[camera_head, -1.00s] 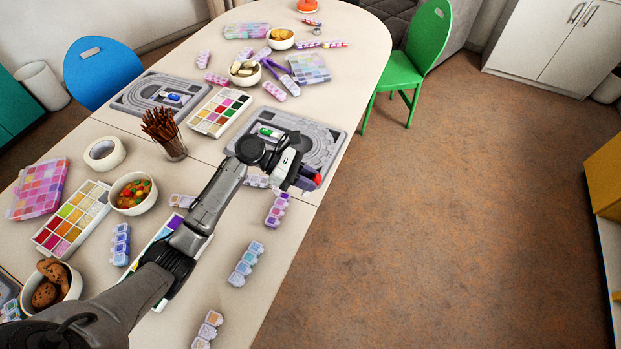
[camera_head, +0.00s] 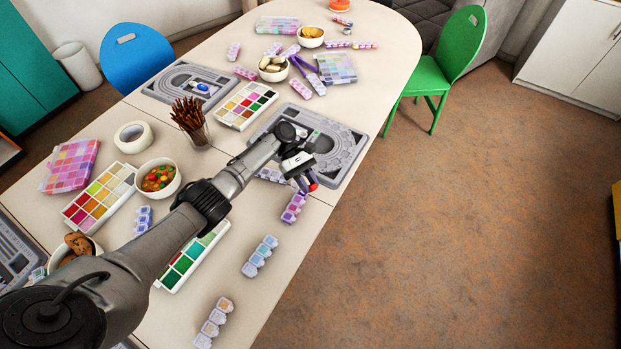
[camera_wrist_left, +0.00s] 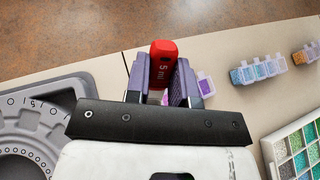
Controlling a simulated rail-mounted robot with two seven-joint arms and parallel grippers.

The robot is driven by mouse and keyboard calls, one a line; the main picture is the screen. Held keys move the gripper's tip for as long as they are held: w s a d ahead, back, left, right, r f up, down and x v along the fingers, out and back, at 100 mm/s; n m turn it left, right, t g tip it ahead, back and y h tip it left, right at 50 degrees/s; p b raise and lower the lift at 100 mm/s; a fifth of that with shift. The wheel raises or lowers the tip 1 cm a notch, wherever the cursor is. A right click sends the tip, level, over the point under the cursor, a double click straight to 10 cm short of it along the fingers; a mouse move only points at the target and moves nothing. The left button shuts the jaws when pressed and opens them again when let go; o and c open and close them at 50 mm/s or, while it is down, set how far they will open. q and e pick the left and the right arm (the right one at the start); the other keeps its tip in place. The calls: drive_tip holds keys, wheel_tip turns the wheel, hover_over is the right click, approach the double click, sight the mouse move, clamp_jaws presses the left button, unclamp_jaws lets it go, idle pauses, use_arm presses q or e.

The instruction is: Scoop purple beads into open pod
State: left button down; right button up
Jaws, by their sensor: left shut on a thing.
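My left gripper (camera_head: 304,180) is shut on a red scoop (camera_head: 313,187) marked "5 ml"; the scoop shows upright between the fingers in the left wrist view (camera_wrist_left: 162,65). The gripper hangs at the near edge of a grey bead board (camera_head: 349,143). A strip of small pods with purple beads (camera_head: 294,207) lies on the table just below the gripper; one purple pod (camera_wrist_left: 205,86) shows right of the fingers in the wrist view. I cannot tell whether its lids are open. The scoop's bowl is hidden. My right gripper is not in view.
A strip of blue pods (camera_head: 260,256) and one with tan beads (camera_head: 212,323) lie nearer. A white bead tray (camera_head: 166,284) with green compartments lies partly under my arm. A cup of brown sticks (camera_head: 197,136) and a bowl of colourful pieces (camera_head: 158,179) stand left.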

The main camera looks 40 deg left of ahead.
use_arm(q)
drive_tip(key=shift+s+d+f+y+p, duration=0.1)
drive_tip(key=shift+d+y+p, duration=0.25)
drive_tip(key=shift+y, duration=0.2)
drive_tip(key=shift+s+d+f+y+p, duration=0.1)
drive_tip(key=shift+d+y+p, duration=0.1)
drive_tip(key=shift+y+p, duration=0.3)
drive_tip(key=d+f+y, duration=0.1)
drive_tip(key=y, duration=0.1)
drive_tip(key=d+f+t+y, duration=0.1)
drive_tip(key=y, duration=0.1)
drive_tip(key=d+f+y, duration=0.1)
drive_tip(key=y, duration=0.1)
drive_tip(key=shift+s+f+t, duration=0.1)
drive_tip(key=shift+f+t, duration=0.2)
drive_tip(key=shift+d+y, duration=0.2)
drive_tip(key=shift+y, duration=0.55)
wheel_tip(320, 180, up, 2)
drive_tip(key=p, duration=0.2)
drive_tip(key=shift+d+p, duration=0.15)
drive_tip(key=shift+p, duration=0.2)
drive_tip(key=p, duration=0.1)
drive_tip(key=r+y+p, duration=0.1)
drive_tip(key=p, duration=0.1)
drive_tip(key=shift+d+r, duration=0.25)
drive_tip(key=shift+d, duration=0.1)
drive_tip(key=shift+n, duration=0.3)
